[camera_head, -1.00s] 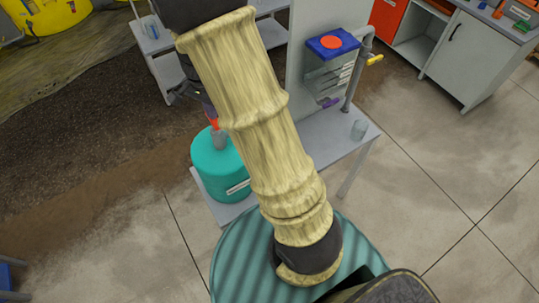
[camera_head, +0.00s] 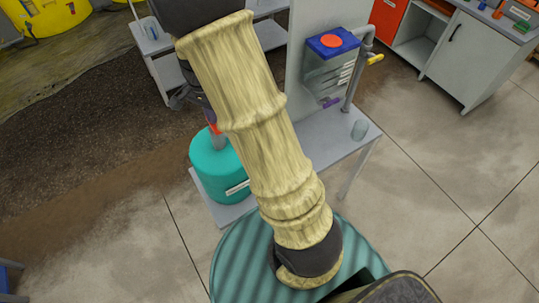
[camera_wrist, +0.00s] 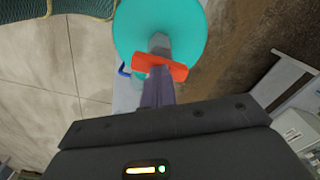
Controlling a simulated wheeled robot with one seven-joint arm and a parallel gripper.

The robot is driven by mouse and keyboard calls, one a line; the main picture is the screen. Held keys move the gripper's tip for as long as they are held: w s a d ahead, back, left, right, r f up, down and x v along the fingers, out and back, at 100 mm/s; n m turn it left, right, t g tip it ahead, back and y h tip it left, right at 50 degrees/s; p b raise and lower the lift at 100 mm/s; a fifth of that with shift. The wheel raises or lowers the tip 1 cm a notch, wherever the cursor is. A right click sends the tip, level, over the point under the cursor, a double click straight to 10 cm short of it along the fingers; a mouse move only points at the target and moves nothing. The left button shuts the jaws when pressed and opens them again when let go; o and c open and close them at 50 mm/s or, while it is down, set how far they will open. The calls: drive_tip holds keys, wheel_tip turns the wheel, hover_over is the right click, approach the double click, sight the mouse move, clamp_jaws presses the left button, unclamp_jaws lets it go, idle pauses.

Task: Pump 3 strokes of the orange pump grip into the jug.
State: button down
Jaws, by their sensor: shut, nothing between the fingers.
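The orange pump grip (camera_wrist: 160,66) is a bar across the grey neck on top of the teal drum (camera_wrist: 185,30). In the head view a bit of the grip (camera_head: 213,128) shows beside my arm, just above the drum (camera_head: 215,170). My gripper (camera_wrist: 157,78) is shut and empty, its purplish fingers at the grip's middle; whether they touch is hard to tell. In the head view the gripper (camera_head: 209,112) is mostly hidden by my arm. A blue curved piece (camera_wrist: 123,70) shows beside the drum; I cannot tell whether it belongs to the jug.
The drum stands on a grey bench (camera_head: 330,140). The floor at right is open.

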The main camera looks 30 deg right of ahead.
drive_tip(key=shift+r+p, duration=2.45)
drive_tip(key=shift+r, duration=0.3)
wheel_tip(320, 180, up, 6)
drive_tip(key=p, duration=0.5)
drive_tip(key=s+f+n+t+b, duration=0.2)
drive_tip(key=s+f+n+b, duration=0.8)
drive_tip(key=s+n+b, duration=0.2)
drive_tip(key=shift+s+f+t+b, duration=0.3)
drive_tip(key=shift+s+b, duration=0.7)
drive_tip(key=shift+s, duration=0.2)
